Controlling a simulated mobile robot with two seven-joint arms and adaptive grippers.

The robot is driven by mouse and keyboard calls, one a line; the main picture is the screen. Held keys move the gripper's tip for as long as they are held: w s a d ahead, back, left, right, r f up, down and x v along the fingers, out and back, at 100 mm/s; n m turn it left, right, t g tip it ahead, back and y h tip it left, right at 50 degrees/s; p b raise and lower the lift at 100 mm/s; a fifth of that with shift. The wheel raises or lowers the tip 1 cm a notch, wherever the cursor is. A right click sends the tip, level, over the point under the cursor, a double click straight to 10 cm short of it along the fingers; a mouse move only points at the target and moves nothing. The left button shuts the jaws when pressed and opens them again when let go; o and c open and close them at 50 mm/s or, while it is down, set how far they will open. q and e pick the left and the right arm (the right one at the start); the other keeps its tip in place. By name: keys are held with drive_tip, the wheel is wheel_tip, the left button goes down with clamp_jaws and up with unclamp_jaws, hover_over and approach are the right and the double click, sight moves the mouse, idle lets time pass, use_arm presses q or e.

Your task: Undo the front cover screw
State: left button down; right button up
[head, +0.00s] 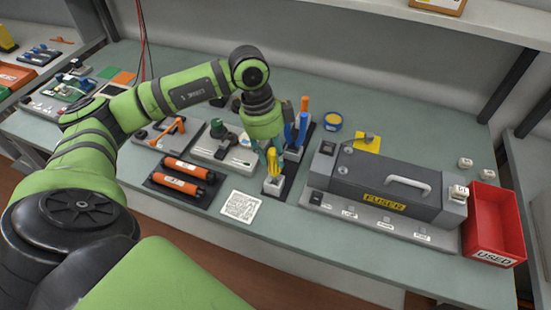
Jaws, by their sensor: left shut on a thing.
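My left gripper (270,153) reaches down over the middle of the bench, at a small grey holder (273,187). It is shut on a yellow-handled tool (272,163), which looks upright at the holder. I cannot tell whether the tool still sits in the holder or is just above it. The dark grey fuser unit (347,187) with a pale handle and a yellow FUSER label stands to the right, on a light grey base with small labels. The front cover screw is too small to make out. My right gripper is not in view.
A rack holds blue and orange tools (303,125) just behind my gripper. Two orange-and-black rollers (183,178) lie on a dark mat at left. A red USED bin (493,225) stands right of the fuser.

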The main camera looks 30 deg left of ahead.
use_arm(q)
drive_tip(key=shift+r, duration=0.1)
drive_tip(key=shift+r+p, duration=2)
drive_tip(key=shift+r, duration=0.5)
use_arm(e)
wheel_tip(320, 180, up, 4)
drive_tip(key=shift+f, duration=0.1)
